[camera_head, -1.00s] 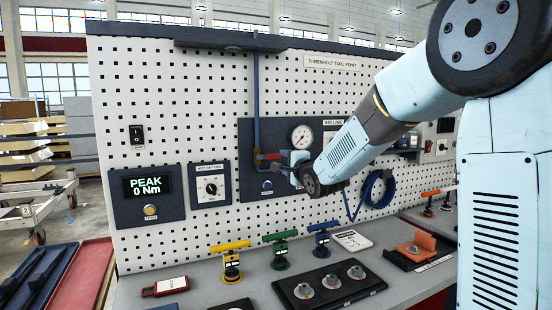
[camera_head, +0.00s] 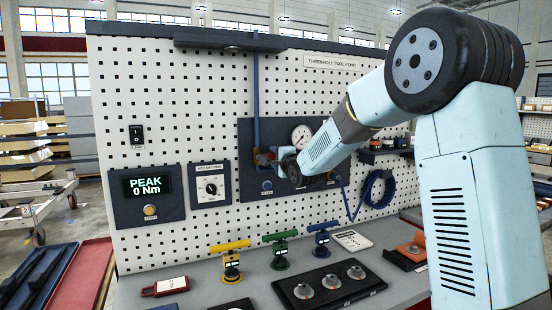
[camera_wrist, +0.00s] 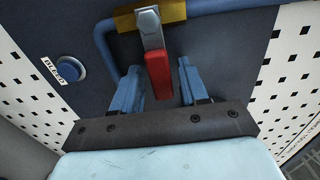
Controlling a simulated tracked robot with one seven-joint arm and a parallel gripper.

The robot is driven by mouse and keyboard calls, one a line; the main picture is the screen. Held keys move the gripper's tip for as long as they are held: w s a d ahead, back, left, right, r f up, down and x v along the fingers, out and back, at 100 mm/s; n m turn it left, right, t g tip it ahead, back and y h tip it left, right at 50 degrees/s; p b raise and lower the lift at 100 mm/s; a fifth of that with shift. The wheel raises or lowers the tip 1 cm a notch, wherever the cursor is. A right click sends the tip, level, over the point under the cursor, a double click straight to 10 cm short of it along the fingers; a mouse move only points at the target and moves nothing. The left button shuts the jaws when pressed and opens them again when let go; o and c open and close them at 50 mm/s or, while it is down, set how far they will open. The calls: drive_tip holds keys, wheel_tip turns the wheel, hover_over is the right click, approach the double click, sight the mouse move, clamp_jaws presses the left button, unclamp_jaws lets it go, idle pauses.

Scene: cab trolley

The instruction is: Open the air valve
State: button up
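The air valve has a brass body (camera_wrist: 180,14) on a blue pipe and a grey lever with a red grip (camera_wrist: 158,75). In the wrist view the red grip points down the picture, between the two blue fingers of my gripper (camera_wrist: 159,88). The fingers are open, with a visible gap on each side of the grip. In the head view my gripper (camera_head: 268,160) is at the dark valve panel, at the foot of the vertical blue pipe (camera_head: 256,100). My wrist and fingers hide most of the valve there.
A blue BLEED button (camera_wrist: 70,66) sits beside the valve. A round gauge (camera_head: 300,134) is partly behind my arm. A coiled blue hose (camera_head: 378,188) hangs to the right. Below, the bench carries yellow (camera_head: 230,247), green (camera_head: 280,237) and blue (camera_head: 323,228) tools.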

clamp_jaws()
drive_tip(key=shift+f, duration=0.1)
drive_tip(key=shift+d, duration=0.15)
